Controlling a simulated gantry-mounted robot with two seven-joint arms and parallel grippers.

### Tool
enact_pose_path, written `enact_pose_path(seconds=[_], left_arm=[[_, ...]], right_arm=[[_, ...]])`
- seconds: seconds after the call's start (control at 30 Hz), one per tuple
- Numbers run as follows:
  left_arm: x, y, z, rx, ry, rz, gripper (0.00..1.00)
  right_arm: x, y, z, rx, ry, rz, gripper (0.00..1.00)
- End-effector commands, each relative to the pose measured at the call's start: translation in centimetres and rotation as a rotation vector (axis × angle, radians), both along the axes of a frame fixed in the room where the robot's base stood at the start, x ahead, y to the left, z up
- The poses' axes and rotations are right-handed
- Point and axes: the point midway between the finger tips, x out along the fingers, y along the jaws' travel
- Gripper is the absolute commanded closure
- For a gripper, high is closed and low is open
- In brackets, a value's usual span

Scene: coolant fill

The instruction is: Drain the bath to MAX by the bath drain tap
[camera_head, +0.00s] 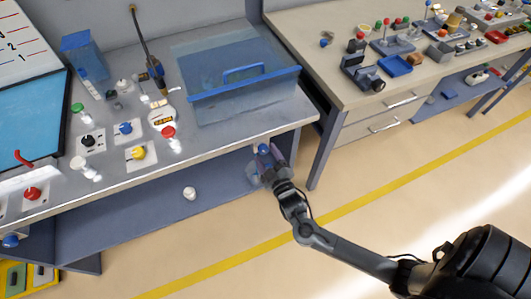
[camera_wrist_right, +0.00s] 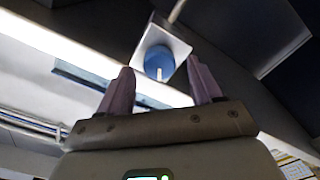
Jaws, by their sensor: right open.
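A blue round knob on a light square mount, which looks like the drain tap (camera_wrist_right: 159,62), shows in the right wrist view under the bench. It has a small pale mark or lever on its face. My right gripper (camera_wrist_right: 160,76) is open, with one purple finger on either side of the knob in the picture. I cannot tell whether they touch it. In the head view the right gripper (camera_head: 270,158) is at the bench's front edge, below the blue see-through bath (camera_head: 240,103). The bath's liquid level and MAX mark are not readable. My left gripper is not in view.
The bench top (camera_head: 215,140) holds several coloured knobs and a red-capped piece (camera_head: 169,132). A level panel (camera_head: 35,110) stands at the left. A white cup-like piece (camera_head: 189,193) is on the lower shelf. The floor in front is clear.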

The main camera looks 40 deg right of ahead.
Motion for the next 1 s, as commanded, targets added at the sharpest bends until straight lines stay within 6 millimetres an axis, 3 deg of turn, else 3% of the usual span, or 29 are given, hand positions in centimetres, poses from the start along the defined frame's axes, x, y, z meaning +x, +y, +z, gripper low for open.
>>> enact_pose_path(seconds=[0.3, 0.5, 0.7, 1.0], left_arm=[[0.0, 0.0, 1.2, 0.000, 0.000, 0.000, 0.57], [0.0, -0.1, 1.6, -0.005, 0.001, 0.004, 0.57], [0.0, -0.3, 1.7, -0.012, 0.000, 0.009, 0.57], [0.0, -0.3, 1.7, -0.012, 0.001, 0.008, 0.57]], right_arm=[[-5.3, 1.7, 0.0, 0.002, 0.005, 0.000, 0.35], [-7.8, 2.5, 0.0, 0.002, 0.004, 0.000, 0.35], [-8.8, 2.8, 0.0, 0.001, 0.002, -0.001, 0.35], [-8.9, 2.8, 0.0, 0.001, 0.002, -0.001, 0.35]])
